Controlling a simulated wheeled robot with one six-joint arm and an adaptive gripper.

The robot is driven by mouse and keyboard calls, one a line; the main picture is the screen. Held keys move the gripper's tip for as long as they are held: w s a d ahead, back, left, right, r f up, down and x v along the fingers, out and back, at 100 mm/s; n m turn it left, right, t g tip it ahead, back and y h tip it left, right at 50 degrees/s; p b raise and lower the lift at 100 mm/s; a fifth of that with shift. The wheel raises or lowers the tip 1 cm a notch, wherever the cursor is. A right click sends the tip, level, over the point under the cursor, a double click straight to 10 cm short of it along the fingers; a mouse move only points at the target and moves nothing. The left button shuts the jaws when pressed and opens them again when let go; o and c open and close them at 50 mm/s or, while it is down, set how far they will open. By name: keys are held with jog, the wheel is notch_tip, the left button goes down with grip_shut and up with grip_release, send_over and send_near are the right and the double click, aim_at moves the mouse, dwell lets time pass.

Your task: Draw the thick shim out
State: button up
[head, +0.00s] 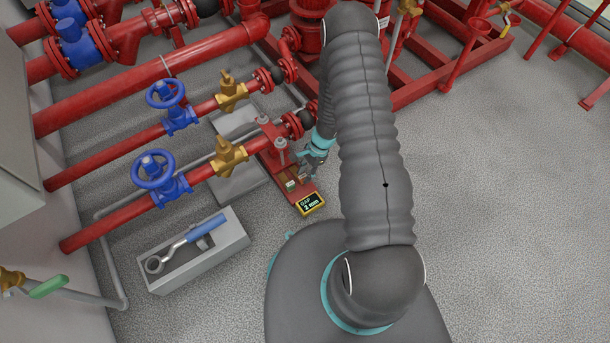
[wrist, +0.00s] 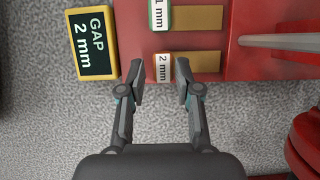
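The thick shim is a brass strip with a white and orange tab marked 2 mm (wrist: 163,67), lying on a red plate (wrist: 258,68) in the wrist view. A thinner shim with a green tab marked 1 mm (wrist: 160,15) lies parallel beyond it. My gripper (wrist: 162,78) is open and empty, its fingertips on either side of the 2 mm tab in the picture. Whether either finger touches the shim, I cannot tell. In the head view my gripper (head: 310,168) is at the plate's near end, partly hidden by my arm.
A yellow-framed sign reading GAP 2 mm (wrist: 92,43) is at the plate's end; the head view shows it too (head: 310,204). Red pipes with blue handwheels (head: 154,168) lie left. A grey tray (head: 225,251) holds a blue-handled wrench (head: 190,240).

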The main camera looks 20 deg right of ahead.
jog(key=v, duration=0.9)
jog(key=shift+r, duration=0.35)
jog(key=s+r+n+g, duration=0.2)
jog(key=s+r+n, duration=0.1)
jog(key=s+n, duration=0.15)
jog(key=s+a+r+n+t+h+p, duration=0.1)
jog(key=s+r+n+t, duration=0.2)
jog(key=r, duration=1.3)
jog(key=s+a+r+n+t+h+p, duration=0.1)
jog(key=s+r, duration=0.7)
jog(key=r, duration=0.8)
jog(key=s+a+r+n+t+h+p, duration=0.1)
jog(key=s+r+n+t, duration=0.4)
jog(key=r, duration=1.1)
jog(key=shift+s+n+h+p, duration=0.45)
jog(key=shift+s+h+p, duration=0.25)
jog(key=shift+s+p, duration=0.25)
jog(key=shift+a+r, duration=0.1)
jog(key=shift+a, duration=0.05)
